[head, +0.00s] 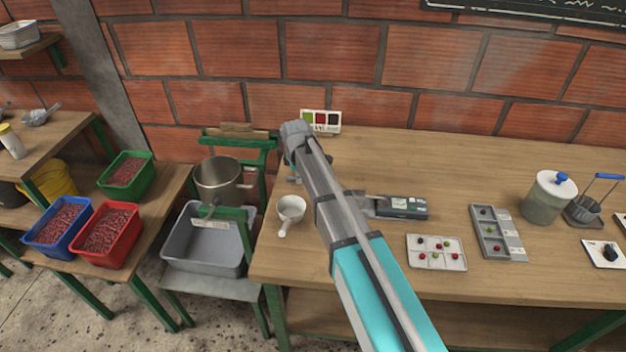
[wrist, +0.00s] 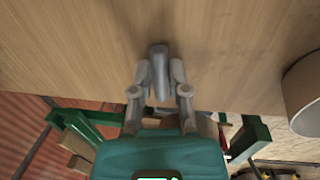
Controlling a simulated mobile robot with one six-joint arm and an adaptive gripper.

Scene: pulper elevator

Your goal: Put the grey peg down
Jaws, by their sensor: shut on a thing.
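The grey peg (wrist: 158,62) is between the two fingers of my gripper (wrist: 158,75) in the wrist view. My gripper is shut on it. The peg is over the bare wooden table top (wrist: 80,45), with a soft shadow around it; I cannot tell whether it touches the wood. In the head view my arm hides most of the gripper near the left end of the table (head: 370,160), and I cannot make out the peg there.
A white cup with a handle (head: 291,209) stands close by at the table's left edge; part of it shows in the wrist view (wrist: 304,90). A colour card (head: 320,122) is at the wall. Sample trays (head: 436,263) and a grey device (head: 402,207) lie to the right.

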